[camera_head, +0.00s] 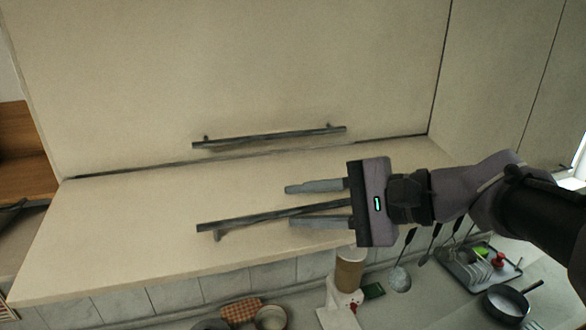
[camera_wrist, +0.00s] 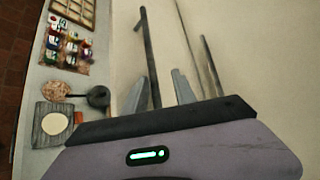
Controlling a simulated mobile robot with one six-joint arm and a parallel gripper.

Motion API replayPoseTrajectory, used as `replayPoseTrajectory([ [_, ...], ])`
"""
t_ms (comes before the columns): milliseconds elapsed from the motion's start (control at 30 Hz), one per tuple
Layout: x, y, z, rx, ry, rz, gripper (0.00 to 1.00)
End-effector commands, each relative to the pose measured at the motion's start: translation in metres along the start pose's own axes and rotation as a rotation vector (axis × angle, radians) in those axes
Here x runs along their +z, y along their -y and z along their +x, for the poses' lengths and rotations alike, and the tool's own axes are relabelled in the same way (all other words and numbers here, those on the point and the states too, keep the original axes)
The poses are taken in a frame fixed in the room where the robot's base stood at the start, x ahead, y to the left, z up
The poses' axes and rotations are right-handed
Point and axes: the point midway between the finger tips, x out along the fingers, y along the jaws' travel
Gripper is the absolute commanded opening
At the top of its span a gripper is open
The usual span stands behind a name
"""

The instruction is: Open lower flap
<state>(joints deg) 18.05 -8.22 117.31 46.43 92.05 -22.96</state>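The lower flap (camera_head: 110,235) is a cream panel below the seam in the head view. It meets the upper panel at an angle, with its bottom edge standing out towards the camera. Its dark bar handle (camera_head: 235,221) runs across it and also shows in the wrist view (camera_wrist: 147,50). My gripper (camera_head: 290,205) is at the right part of this handle, fingers pointing left. It is open, one finger on each side of the bar, with gaps visible. In the wrist view the bar passes between the fingers (camera_wrist: 160,88). Whether a finger touches it I cannot tell.
The upper flap (camera_head: 240,70) has a similar handle (camera_head: 270,138) just above the seam. Below are a tiled wall, hanging utensils (camera_head: 400,278), a dish rack (camera_head: 480,265), a pan (camera_head: 507,301) and a brown-and-white container (camera_head: 349,270). A wooden shelf (camera_head: 25,155) is at left.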

Motion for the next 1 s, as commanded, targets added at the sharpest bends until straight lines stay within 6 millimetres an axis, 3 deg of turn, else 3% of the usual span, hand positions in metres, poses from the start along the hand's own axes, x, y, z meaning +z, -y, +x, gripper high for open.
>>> replayPoseTrajectory([
  [333, 0.000, 0.000, -0.001, 0.000, 0.000, 0.000, 0.32],
  [467, -0.001, -0.001, -0.013, -0.001, -0.002, -0.001, 0.32],
  [667, -0.002, -0.003, -0.062, -0.002, -0.008, 0.001, 0.32],
  [900, -0.002, -0.002, -0.138, 0.000, -0.008, 0.000, 0.32],
  [1000, -0.001, -0.001, -0.159, 0.000, -0.005, 0.001, 0.32],
])
